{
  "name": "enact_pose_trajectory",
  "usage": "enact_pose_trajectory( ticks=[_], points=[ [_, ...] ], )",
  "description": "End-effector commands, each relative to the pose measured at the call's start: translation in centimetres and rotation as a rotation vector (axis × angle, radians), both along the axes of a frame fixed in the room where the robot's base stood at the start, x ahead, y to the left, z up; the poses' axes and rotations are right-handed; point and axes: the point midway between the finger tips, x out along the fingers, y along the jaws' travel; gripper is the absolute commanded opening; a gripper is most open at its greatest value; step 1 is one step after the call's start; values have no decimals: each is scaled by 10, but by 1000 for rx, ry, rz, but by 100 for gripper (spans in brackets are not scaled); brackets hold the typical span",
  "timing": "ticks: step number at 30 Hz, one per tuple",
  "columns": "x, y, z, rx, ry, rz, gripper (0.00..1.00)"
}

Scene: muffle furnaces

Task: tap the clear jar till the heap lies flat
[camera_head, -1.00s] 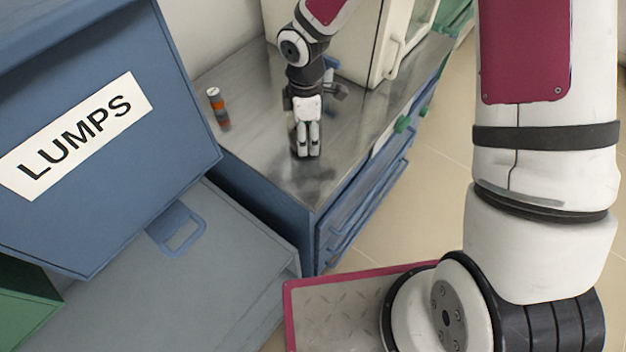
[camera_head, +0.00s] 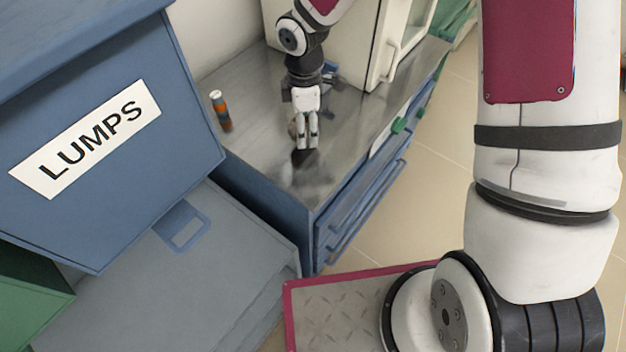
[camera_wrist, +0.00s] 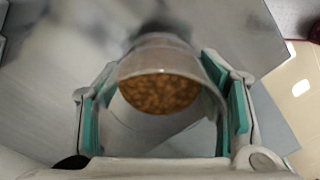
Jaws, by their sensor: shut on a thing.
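The clear jar (camera_wrist: 172,42) is between the green-padded fingers of my gripper (camera_wrist: 168,105) in the wrist view. Brown granular stuff (camera_wrist: 160,92) shows inside it; I cannot tell from this angle whether its top is heaped or flat. In the head view my gripper (camera_head: 306,140) points down over the metal bench top, shut on the jar, which is mostly hidden by the fingers. A dark shadow lies just below the fingertips, and the jar seems slightly above the bench or at it; I cannot tell which.
The metal bench top (camera_head: 262,120) is clear around my gripper. A small orange and dark bottle (camera_head: 222,111) with a white cap stands to the left. A white furnace (camera_head: 345,35) stands behind. A blue box labelled LUMPS (camera_head: 85,135) fills the left foreground.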

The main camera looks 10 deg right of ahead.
Motion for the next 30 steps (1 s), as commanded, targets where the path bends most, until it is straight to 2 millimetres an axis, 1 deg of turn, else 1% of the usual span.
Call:
enact_pose_trajectory(
  ticks=[6,8,11,15,16,17,20,21,23,30],
  points=[
    [0,0,0,0,0,0,27],
    [1,0,-3,0,1,0,27],
    [2,0,-19,-2,2,2,27],
    [3,0,-49,-1,2,2,27],
    [2,0,-46,0,1,1,28],
    [1,0,-44,0,0,0,22],
    [1,0,-42,0,0,0,22],
    [0,0,-42,0,0,0,71],
    [0,0,-42,0,0,0,85],
    [0,0,-42,0,0,0,86]
  ],
)
